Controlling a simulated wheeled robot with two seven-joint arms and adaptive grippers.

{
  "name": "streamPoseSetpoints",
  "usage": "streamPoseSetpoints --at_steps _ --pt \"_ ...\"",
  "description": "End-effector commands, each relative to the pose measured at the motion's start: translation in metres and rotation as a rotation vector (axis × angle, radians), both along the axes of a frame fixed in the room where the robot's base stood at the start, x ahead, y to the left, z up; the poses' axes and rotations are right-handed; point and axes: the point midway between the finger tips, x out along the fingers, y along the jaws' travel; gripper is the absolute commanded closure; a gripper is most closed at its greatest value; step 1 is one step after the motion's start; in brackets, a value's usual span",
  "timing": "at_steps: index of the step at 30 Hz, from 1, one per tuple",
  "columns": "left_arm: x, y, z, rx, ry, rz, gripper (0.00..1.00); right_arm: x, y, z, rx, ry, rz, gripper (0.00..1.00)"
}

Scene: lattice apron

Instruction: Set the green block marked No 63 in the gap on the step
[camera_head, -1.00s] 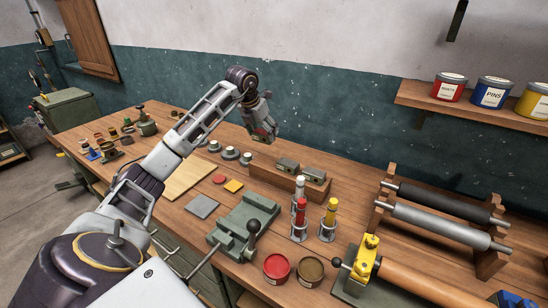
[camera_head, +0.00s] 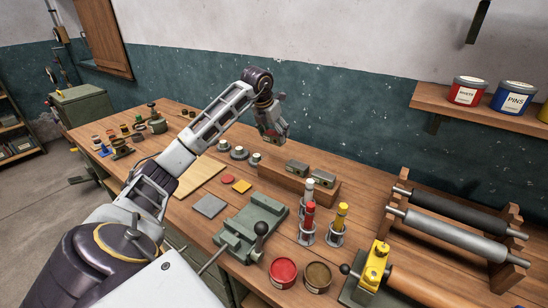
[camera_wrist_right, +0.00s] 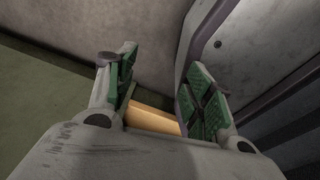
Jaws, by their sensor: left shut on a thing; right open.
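The wooden step (camera_head: 270,177) stands on the bench, with two grey-green blocks on top, a left one (camera_head: 297,167) and a right one (camera_head: 322,177). A narrow space shows between them. My left gripper (camera_head: 274,134) is shut and in the air, above and behind the left end of the step. What it holds is mostly hidden by the fingers; I cannot read any No 63 mark. My right gripper (camera_wrist_right: 160,78) shows only in the right wrist view, open, with green pads on both fingers. A tan surface shows between the fingers.
A green vise (camera_head: 250,228), red and yellow tubes in holders (camera_head: 335,235) and open paint tins (camera_head: 283,271) stand in front of the step. A roller rack (camera_head: 440,230) is on the right. Several grey round pieces (camera_head: 238,153) lie left of the step.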

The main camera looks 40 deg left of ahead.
Motion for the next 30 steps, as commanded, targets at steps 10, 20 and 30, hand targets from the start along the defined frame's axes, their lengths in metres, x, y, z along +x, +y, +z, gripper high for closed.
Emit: streamPoseSetpoints --at_steps 10,20,30 --pt "0.000 0.000 -0.031 0.000 -0.001 -0.001 0.80 -0.004 0.010 0.001 0.011 0.003 -0.003 0.48" --pt "0.000 0.000 -0.050 0.000 -0.004 0.000 0.80 -0.020 0.019 0.000 0.021 0.020 -0.005 0.48" --pt "0.000 0.000 -0.050 0.000 -0.004 0.000 0.80 -0.010 0.009 0.001 0.009 0.010 -0.002 0.48"
